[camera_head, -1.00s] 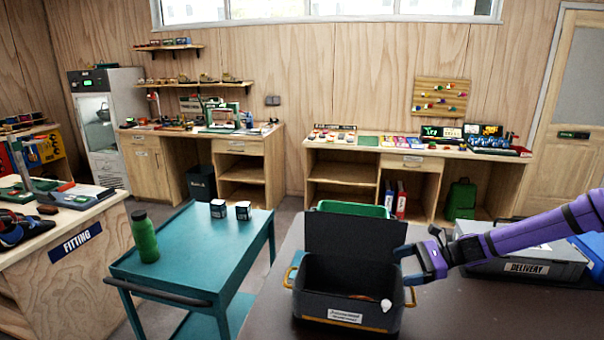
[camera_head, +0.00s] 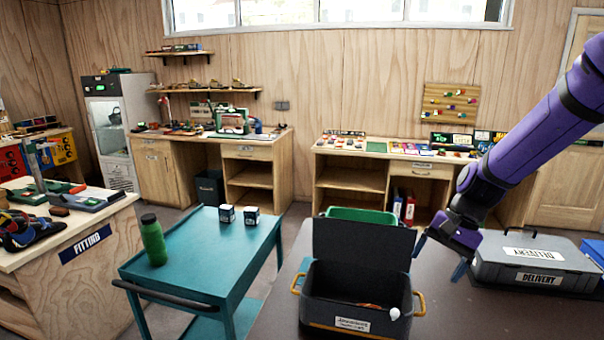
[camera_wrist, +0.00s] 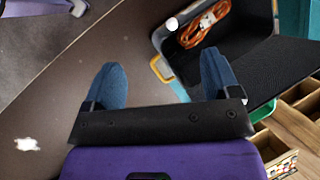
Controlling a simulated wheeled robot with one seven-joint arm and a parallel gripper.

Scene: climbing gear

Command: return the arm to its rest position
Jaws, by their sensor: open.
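My gripper (camera_head: 438,258) hangs in the air to the right of the dark open box, pointing down, its purple arm coming in from the upper right. In the wrist view my gripper (camera_wrist: 160,82) shows two blue fingers spread wide apart with nothing between them. The dark box (camera_head: 340,318) stands on the dark table with its lid raised and yellow handles at its sides. In the wrist view an orange-brown coiled cord (camera_wrist: 204,24) and a small white item (camera_wrist: 172,24) lie in the box (camera_wrist: 165,42). The gripper is apart from the box.
A grey delivery case (camera_head: 530,264) stands on the table (camera_head: 455,312) right of the gripper. A green bin (camera_head: 370,215) shows behind the box lid. A teal cart (camera_head: 200,262) at left carries a green bottle (camera_head: 153,240) and two small dark boxes (camera_head: 239,214).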

